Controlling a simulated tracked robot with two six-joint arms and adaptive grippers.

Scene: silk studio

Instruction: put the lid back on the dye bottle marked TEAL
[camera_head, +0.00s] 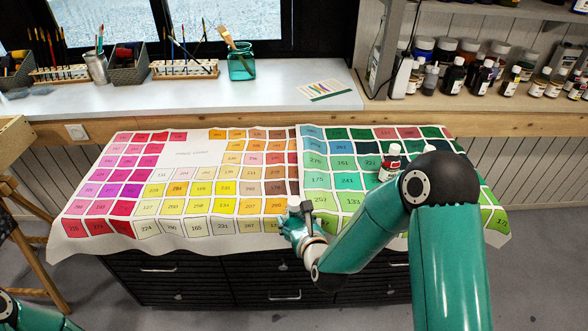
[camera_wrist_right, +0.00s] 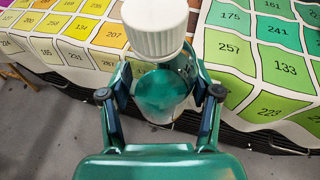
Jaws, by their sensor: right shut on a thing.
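My right gripper (camera_head: 292,226) is shut on a small bottle with teal on its body, in front of the table's front edge. In the right wrist view the bottle (camera_wrist_right: 160,95) sits between the two fingers. A white ribbed lid (camera_wrist_right: 155,28) shows at the bottle's top; it also shows in the head view (camera_head: 293,201). I cannot tell how firmly it is seated. No marking on this bottle can be read. A red-labelled bottle (camera_head: 391,160) with a pale top stands on the chart, beside my right arm. My left gripper is out of view.
A colour chart cloth (camera_head: 190,149) covers the worktop and hangs over its front edge. A glass jar with brushes (camera_head: 241,66) and a card (camera_head: 325,90) are on the sill behind. Shelves (camera_head: 475,108) with several bottles stand at the back right. The chart's left and middle are clear.

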